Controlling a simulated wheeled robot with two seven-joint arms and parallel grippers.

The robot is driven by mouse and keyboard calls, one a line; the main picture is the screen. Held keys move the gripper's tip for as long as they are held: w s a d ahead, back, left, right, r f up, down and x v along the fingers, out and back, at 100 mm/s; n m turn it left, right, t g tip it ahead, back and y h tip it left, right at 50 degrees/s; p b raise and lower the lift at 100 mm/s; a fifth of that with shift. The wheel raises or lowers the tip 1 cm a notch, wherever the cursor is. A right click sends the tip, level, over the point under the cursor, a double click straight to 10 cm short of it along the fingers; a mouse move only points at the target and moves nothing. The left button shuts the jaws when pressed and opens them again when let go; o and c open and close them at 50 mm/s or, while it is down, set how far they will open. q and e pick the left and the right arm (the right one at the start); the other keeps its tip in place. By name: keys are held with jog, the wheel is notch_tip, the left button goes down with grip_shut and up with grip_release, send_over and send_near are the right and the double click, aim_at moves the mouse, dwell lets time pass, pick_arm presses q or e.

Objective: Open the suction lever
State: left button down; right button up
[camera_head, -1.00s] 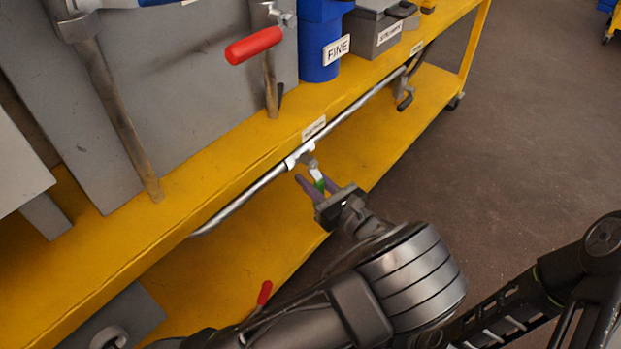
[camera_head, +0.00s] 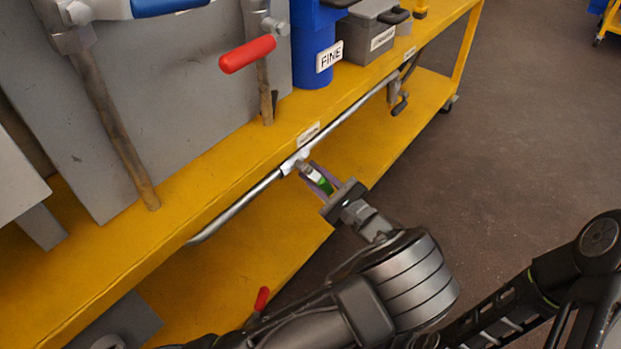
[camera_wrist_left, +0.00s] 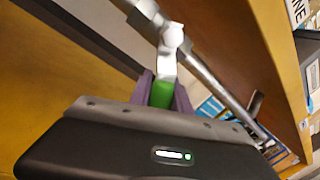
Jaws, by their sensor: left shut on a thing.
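The suction lever, with a white stem and a green grip (camera_head: 324,185), sticks out toward the lower right from a white valve body (camera_head: 291,163) on the metal pipe under the yellow shelf edge. My left gripper (camera_head: 319,179) is shut on the lever, with a purple finger on each side of it. In the left wrist view, the green grip (camera_wrist_left: 162,94) sits between the purple fingers of the left gripper (camera_wrist_left: 163,88), and the white stem runs up to the pipe. The fingers hide part of the grip. My right gripper is out of view.
The pipe (camera_head: 237,210) runs diagonally under the yellow shelf (camera_head: 225,150). A red-handled lever (camera_head: 247,54), a blue container labelled FINE (camera_head: 314,45) and a grey box (camera_head: 372,30) are above. Another red handle (camera_head: 262,298) is below.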

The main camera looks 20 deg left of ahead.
aim_at(328, 183)
pick_arm(q)
jog(key=shift+w+d+r+n, duration=0.1)
jog(key=shift+w+r+n, duration=0.15)
jog(key=shift+n, duration=0.55)
jog(key=c, duration=1.2)
grip_release()
jog(key=p+v, duration=0.2)
jog(key=v, duration=0.5)
jog(key=shift+s+d+f, duration=0.1)
jog(key=shift+d+f, duration=0.05)
jog(key=shift+d, duration=0.25)
